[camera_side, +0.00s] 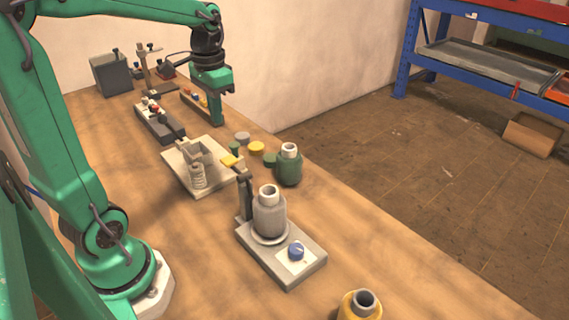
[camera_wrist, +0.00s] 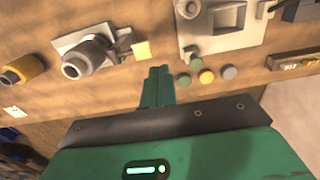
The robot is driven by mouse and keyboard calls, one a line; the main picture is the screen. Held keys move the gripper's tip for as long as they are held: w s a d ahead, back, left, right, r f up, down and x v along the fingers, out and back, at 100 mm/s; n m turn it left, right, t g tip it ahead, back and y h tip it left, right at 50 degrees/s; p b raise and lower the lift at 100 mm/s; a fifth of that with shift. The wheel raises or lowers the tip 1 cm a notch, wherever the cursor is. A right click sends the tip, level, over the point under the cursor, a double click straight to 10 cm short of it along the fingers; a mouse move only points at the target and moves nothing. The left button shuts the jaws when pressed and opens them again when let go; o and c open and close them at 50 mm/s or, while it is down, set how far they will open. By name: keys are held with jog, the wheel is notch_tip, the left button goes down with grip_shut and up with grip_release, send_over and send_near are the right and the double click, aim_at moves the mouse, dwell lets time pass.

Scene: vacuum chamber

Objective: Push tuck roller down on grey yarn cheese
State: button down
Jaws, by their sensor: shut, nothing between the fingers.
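The grey yarn cheese (camera_side: 269,215) stands upright on a grey base (camera_side: 311,263) with a blue knob (camera_side: 296,250). It also shows at the left of the wrist view (camera_wrist: 92,58). A dark post (camera_side: 244,197) stands behind the cheese. A dark arm at its top reaches away from the cheese to a yellow tab (camera_side: 229,160). This looks like the tuck roller's lever, raised; the roller itself is not clear. The tab lies above the fingertips in the wrist view (camera_wrist: 141,50). My gripper (camera_side: 217,122) is shut and empty, well behind the cheese, apart from it.
A green yarn cheese (camera_side: 289,166) and several small discs, one yellow (camera_side: 256,147), stand behind the base. A pale plate with a square box (camera_side: 199,158) and a coil is left of them. A yellow cheese (camera_side: 347,306) is at the front. The table's right front is clear.

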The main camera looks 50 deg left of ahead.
jog(key=shift+a+r, duration=0.2)
jog(key=shift+r, duration=0.75)
jog(key=shift+a+r, duration=0.2)
jog(key=shift+r, duration=0.75)
jog(key=shift+d, duration=0.1)
jog(key=s+d+f+t, duration=0.3)
jog(key=s+d+t, duration=0.2)
jog(key=s+d, duration=0.3)
jog(key=d, duration=0.4)
jog(key=shift+s+d+t, duration=0.15)
jog(key=shift+s+t, duration=0.15)
